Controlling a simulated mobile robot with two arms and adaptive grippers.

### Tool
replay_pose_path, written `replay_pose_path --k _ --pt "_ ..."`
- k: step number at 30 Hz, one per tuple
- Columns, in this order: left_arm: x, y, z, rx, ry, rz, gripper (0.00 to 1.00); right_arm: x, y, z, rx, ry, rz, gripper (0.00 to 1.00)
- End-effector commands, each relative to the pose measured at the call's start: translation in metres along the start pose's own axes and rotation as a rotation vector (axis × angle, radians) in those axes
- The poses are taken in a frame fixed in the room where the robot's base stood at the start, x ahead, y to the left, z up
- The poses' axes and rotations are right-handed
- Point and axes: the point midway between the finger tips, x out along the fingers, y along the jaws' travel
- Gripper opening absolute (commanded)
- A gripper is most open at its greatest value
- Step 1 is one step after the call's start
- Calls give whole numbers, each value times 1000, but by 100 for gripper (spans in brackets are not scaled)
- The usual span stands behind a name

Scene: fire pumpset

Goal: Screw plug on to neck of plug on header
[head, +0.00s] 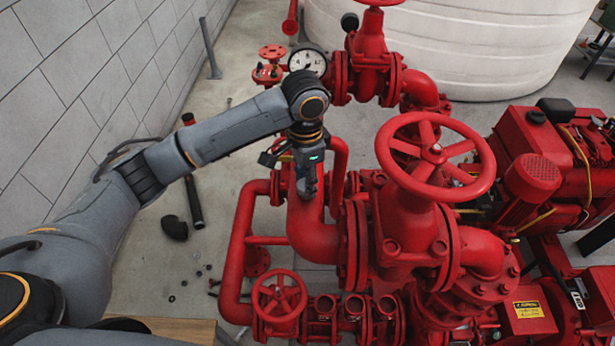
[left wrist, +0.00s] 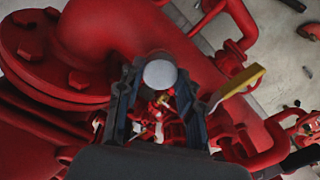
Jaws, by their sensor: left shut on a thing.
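My left gripper (head: 307,192) points down just above the large red header pipe (head: 313,236) in the head view. In the left wrist view, its dark fingers (left wrist: 160,82) are shut on a round, pale grey plug (left wrist: 160,73), whose flat face shows between the tips. The red header also fills much of the left wrist view (left wrist: 195,67). The neck cannot be made out; the gripper and plug may cover it. I cannot tell whether the plug touches the header. My right gripper is not in view.
A yellow lever (left wrist: 238,87) is close beside the fingers. A pressure gauge (head: 307,61) stands behind the gripper, a large red handwheel (head: 435,154) to its right and a smaller handwheel (head: 279,297) in front. Loose parts lie on the floor at left; a block wall (head: 75,75) is beyond.

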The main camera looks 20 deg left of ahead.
Motion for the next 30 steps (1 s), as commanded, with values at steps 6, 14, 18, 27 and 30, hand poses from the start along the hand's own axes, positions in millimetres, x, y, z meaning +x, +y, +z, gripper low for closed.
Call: replay_pose_path --k 6,14,18,27,30 --pt "-2 -2 0 212 3 -5 5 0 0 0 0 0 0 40" --pt "-2 -2 0 395 3 -5 5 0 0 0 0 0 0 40" --pt "-2 -2 0 394 3 -5 5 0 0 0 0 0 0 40" --pt "-2 -3 0 612 2 -7 5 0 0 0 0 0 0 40" --pt "-2 -3 0 724 2 -7 5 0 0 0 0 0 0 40"
